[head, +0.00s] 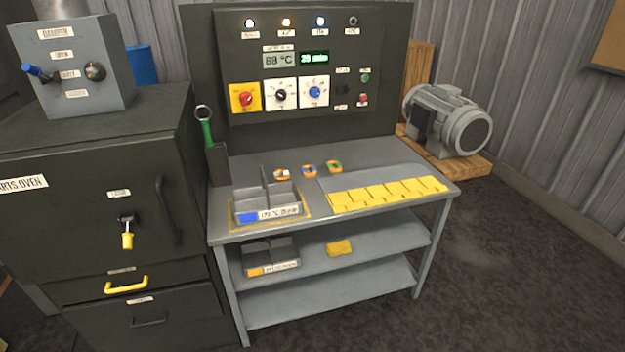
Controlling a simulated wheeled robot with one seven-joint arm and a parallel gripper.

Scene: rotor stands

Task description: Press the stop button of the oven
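The dark oven control panel (300,65) stands upright behind the grey workbench. At its lower right is a small red button (363,98), below a small green button (365,77). Their labels are too small to read, so I cannot tell for sure which one is stop. The parts oven (85,215) stands at the left, with its door closed. My gripper does not show in this view.
The grey workbench (300,215) below the panel bears a divided tray (240,207), several small round parts and yellow pads (390,192). A tool with a green handle (207,132) stands at its left. A motor (448,120) sits at right. The floor in front is clear.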

